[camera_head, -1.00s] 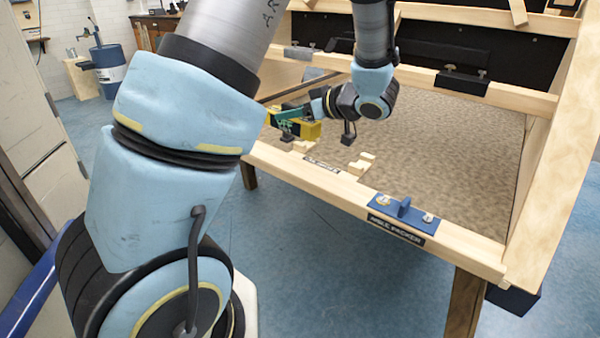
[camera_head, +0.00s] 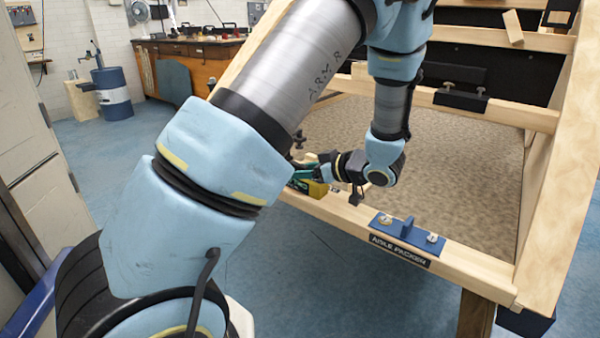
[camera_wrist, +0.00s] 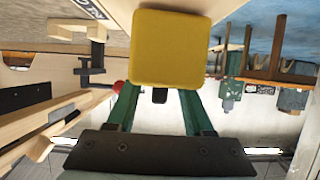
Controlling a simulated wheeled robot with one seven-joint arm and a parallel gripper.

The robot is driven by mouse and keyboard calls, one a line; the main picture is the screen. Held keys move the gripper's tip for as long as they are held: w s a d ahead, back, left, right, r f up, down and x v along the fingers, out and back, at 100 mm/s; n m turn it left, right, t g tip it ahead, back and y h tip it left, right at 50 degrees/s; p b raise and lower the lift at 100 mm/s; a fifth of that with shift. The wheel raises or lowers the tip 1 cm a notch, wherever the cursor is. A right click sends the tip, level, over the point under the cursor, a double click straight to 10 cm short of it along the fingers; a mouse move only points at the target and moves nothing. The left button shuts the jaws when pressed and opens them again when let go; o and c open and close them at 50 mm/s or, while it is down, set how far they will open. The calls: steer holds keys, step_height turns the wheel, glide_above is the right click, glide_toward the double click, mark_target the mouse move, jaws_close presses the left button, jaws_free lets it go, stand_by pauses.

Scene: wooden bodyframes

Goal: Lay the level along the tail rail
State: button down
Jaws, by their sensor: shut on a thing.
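The level is a yellow block-ended piece (camera_head: 318,189), and its yellow end also fills the upper middle of the wrist view (camera_wrist: 168,48). My gripper (camera_head: 306,182) has green fingers, shown in the wrist view (camera_wrist: 160,100), and is shut on the level. In the head view it sits low at the left part of the near wooden rail, which I take as the tail rail (camera_head: 462,264). My arm hides much of the level and that end of the rail. I cannot tell whether the level touches the rail.
A blue bracket (camera_head: 407,230) is bolted on the near rail above an "AXLE PACKER" label (camera_head: 400,250). A black clamp (camera_head: 461,97) sits on the crossbar behind. A tall wooden side (camera_head: 565,170) stands at right. Blue floor (camera_head: 330,275) in front is open.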

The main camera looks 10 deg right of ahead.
steer(key=shift+f, duration=0.15)
steer(key=shift+c, duration=1.4)
jaws_free()
